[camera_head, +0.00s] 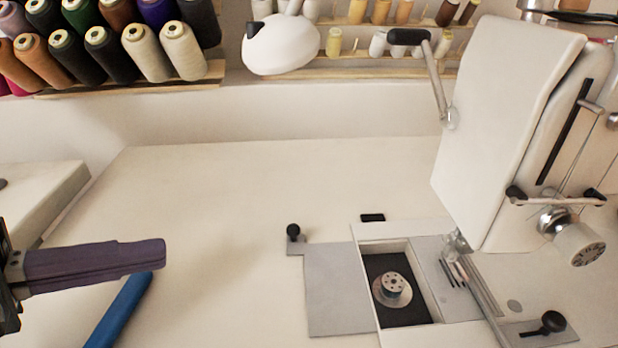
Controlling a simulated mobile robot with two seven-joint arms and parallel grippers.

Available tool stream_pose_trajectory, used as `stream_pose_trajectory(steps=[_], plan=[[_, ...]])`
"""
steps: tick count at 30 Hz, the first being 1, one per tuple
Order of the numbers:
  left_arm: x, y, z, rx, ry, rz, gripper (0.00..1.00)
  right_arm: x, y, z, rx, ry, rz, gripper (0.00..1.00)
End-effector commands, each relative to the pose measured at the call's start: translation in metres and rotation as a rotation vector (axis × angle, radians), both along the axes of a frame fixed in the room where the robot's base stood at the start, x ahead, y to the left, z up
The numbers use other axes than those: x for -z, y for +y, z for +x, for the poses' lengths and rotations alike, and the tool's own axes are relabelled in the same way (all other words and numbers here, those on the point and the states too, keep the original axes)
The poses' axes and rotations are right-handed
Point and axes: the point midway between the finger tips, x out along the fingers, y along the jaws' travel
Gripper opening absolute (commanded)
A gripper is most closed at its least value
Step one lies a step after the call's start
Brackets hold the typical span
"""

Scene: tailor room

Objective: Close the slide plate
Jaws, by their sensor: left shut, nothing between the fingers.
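The grey slide plate (337,291) lies flat on the table, slid out to the left of a rectangular opening (433,290) in the sewing machine bed. A small black knob (293,232) stands on a tab at the plate's upper left corner. The opening is uncovered and shows a round metal bobbin (393,288) on a dark floor. My left gripper (158,254) comes in from the left with its purple-grey fingers shut and empty. It is apart from the plate, to the left of the knob. My right gripper is not in view.
The white sewing machine head (508,125) rises at the right, with a lever handle (409,37) at its upper left. A blue rod-like object (120,310) lies below my left gripper. Thread spools (95,50) stand on racks at the back. The table's middle is clear.

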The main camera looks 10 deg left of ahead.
Motion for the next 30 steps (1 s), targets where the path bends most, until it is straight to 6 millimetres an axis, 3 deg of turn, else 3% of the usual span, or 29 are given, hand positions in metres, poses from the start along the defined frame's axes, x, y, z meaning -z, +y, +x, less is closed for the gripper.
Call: stream_pose_trajectory(steps=[18, 30], plan=[[0.027, -0.072, 0.068, -0.001, -0.005, -0.002, 0.00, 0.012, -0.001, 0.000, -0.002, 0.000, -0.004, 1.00], [0.034, -0.086, 0.081, -0.002, 0.000, -0.002, 0.00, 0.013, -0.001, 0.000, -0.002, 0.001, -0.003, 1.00]])
